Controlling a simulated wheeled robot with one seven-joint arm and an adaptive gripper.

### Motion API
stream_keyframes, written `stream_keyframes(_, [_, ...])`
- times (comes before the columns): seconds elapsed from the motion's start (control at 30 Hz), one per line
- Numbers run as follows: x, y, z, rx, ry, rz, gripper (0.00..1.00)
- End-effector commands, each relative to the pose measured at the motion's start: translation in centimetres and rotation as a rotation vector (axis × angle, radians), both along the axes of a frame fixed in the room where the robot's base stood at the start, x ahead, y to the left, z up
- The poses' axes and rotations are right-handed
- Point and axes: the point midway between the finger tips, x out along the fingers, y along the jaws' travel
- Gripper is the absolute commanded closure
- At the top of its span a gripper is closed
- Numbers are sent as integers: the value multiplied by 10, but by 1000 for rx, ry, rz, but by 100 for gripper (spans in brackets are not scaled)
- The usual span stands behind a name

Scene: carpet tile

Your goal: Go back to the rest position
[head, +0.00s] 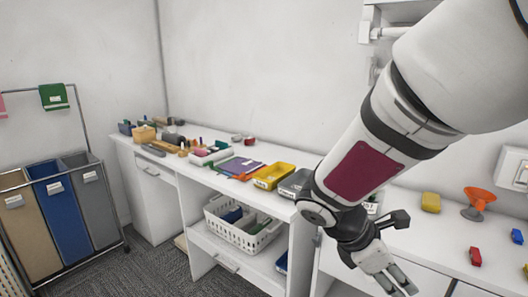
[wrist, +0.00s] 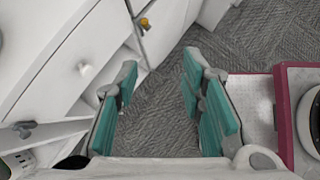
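My gripper (head: 393,277) hangs at the end of my arm in the lower right of the head view, pointing down in front of the white counter. In the wrist view my gripper (wrist: 157,92) shows two teal-padded fingers held wide apart. Nothing is between them; grey carpet (wrist: 165,125) shows through the gap. No held object is in view.
The white counter (head: 335,186) carries a yellow bin (head: 272,176), an orange stand (head: 478,203) and several small items. A white basket (head: 243,229) sits on the shelf below. Sorting bins (head: 62,220) stand at left. White drawers (wrist: 75,65) flank my gripper; carpet (head: 150,272) is clear.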

Motion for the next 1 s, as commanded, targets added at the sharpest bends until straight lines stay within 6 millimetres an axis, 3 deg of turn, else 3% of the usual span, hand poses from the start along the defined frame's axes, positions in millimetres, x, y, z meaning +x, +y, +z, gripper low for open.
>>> stream_keyframes(0.27, [-67,2,45,314,-320,-488,64])
stream_keyframes(0.6, [-133,28,92,661,-659,-1063,64])
stream_keyframes(0.8, [-155,44,108,806,-783,-1297,64])
stream_keyframes(1.0, [-162,51,113,858,-822,-1380,64])
